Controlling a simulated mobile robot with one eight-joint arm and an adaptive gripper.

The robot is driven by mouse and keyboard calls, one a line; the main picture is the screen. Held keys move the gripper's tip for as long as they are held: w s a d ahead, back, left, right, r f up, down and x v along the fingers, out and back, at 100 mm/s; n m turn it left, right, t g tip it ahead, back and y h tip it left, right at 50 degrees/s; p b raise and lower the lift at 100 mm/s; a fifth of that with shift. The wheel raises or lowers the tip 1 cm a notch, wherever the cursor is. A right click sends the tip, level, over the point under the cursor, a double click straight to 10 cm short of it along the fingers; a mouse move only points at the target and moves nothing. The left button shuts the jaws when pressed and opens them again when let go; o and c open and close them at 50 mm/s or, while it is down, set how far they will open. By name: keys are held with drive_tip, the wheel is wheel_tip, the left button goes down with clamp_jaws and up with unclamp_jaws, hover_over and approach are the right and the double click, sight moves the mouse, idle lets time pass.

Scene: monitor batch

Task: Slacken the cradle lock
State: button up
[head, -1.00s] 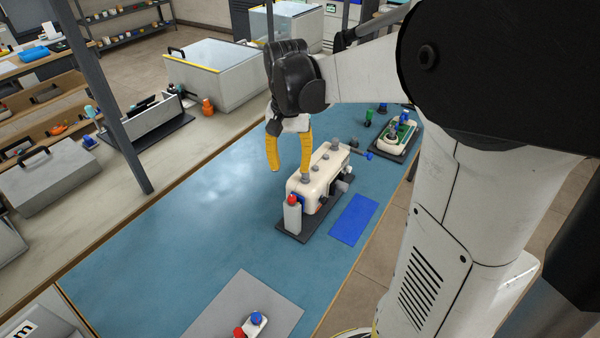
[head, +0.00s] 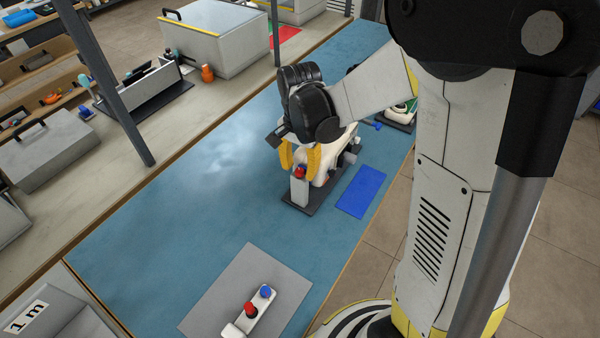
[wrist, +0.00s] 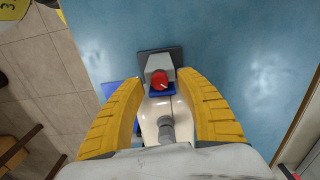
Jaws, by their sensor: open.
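The white cradle body (head: 342,141) stands on a dark base plate (head: 326,196) on the blue bench, largely hidden behind my gripper. A pale post with a red knob (head: 300,172) stands at its near end. I cannot tell for sure whether this knob is the lock. My gripper (head: 300,157) is open, its yellow fingers above and just behind the knob. In the wrist view, the red knob (wrist: 160,80) shows between the fingertips (wrist: 159,84), with visible gaps on both sides. A blue piece (wrist: 161,94) sits by the knob, and a grey peg (wrist: 167,129) rises from the white body.
A flat blue mat (head: 362,192) lies right of the cradle. A grey mat (head: 218,296) at the front carries a white block with a red button (head: 250,308) and a blue button (head: 265,291). A green-and-white device (head: 401,113) stands behind. The bench left of the cradle is clear.

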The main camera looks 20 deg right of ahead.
drive_tip(key=shift+f, duration=0.45)
clamp_jaws()
drive_tip(key=shift+n, duration=2.9)
